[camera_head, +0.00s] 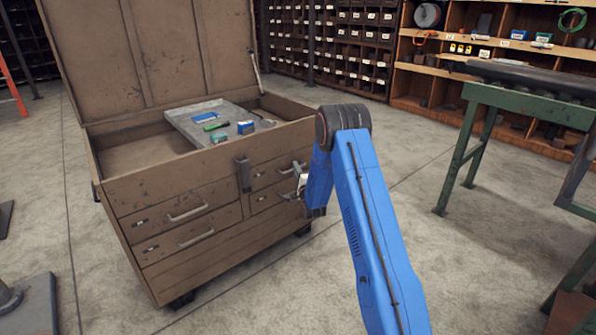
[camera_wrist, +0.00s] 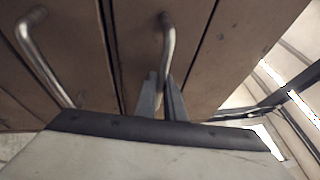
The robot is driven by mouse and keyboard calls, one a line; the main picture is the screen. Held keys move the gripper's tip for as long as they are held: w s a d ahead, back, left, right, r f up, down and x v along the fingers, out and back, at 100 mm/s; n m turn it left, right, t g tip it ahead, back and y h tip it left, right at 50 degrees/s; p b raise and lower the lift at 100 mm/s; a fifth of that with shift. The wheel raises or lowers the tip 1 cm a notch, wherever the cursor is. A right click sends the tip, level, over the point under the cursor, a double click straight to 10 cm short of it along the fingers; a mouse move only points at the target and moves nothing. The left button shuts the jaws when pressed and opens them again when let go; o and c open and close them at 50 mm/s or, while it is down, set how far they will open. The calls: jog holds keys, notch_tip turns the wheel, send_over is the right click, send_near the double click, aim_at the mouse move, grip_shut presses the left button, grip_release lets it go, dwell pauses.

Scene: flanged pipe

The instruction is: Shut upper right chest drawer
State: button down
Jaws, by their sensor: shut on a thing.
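The brown chest (camera_head: 190,262) stands at the left with its lid raised. Its upper right drawer (camera_head: 268,174) is on the front, right of the latch. It looks nearly flush with the front, but my arm hides its right end. My gripper (camera_head: 300,176) is at the right-hand drawers. In the wrist view, my gripper (camera_wrist: 163,98) is shut on a metal drawer handle (camera_wrist: 167,45), with the fingers on either side of its lower end. A second handle (camera_wrist: 45,62) is at the left there. I cannot tell for certain which drawer the held handle belongs to.
A grey tray (camera_head: 180,122) with small items sits in the chest's top. Two left drawers with handles (camera_head: 187,214) look shut. A green bench (camera_head: 530,105) stands at the right, shelves (camera_head: 400,60) behind. Floor between chest and bench is clear.

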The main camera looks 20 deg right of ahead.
jog(key=c, duration=1.8)
grip_release()
jog(key=shift+w+a, duration=0.1)
jog(key=shift+w, duration=0.05)
jog(key=shift+c, duration=0.2)
jog(key=s+f, duration=0.3)
jog(key=s, duration=1.4)
jog(key=shift+a, duration=0.35)
jog(key=shift+s, duration=0.1)
